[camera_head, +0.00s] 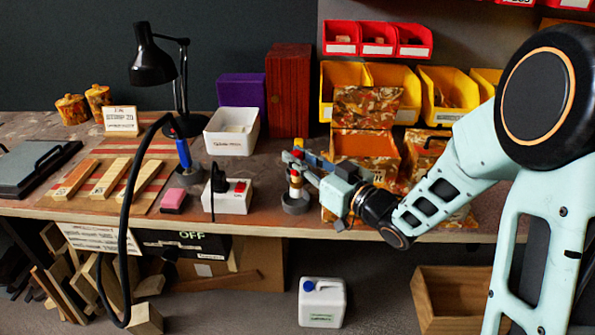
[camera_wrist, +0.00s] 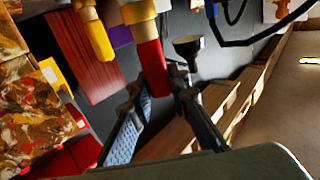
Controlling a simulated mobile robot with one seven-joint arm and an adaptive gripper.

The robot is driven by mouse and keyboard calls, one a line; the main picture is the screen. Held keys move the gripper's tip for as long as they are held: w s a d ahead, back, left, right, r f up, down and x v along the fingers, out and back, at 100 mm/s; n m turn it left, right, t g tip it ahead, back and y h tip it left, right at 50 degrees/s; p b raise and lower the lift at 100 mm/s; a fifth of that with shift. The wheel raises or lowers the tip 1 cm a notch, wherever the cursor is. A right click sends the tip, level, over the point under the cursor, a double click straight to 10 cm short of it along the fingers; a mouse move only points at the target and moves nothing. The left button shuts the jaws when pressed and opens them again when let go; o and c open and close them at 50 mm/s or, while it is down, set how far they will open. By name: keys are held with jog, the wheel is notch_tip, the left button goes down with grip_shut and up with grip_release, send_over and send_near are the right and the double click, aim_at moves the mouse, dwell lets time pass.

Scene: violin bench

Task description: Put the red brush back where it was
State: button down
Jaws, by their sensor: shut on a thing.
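The red brush shows in the wrist view as a red handle (camera_wrist: 152,68) with a yellow band at its other end. My gripper (camera_wrist: 160,95) is shut on the red handle, a finger on each side. In the head view my gripper (camera_head: 299,160) is at the bench's front right, with the brush upright in it. Its yellow lower part (camera_head: 295,181) is over a round grey holder (camera_head: 295,204). I cannot tell whether the brush touches the holder. A separate yellow handle (camera_wrist: 98,36) shows beside the red one in the wrist view.
A white power box (camera_head: 230,198) with a red switch is left of the holder. A blue-handled tool (camera_head: 184,155) stands further left, near a black lamp (camera_head: 152,67). Camouflage-patterned boxes (camera_head: 366,107) and yellow bins (camera_head: 448,93) are behind and right. The bench's front edge is close.

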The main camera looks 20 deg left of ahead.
jog(key=shift+w+a+f+b, duration=0.15)
jog(key=shift+f+b, duration=0.4)
jog(key=shift+f, duration=1.2)
jog(key=shift+f, duration=0.2)
jog(key=c, duration=1.8)
grip_release()
jog(key=shift+r, duration=0.25)
jog(key=p+v, duration=0.1)
jog(key=v, duration=1.1)
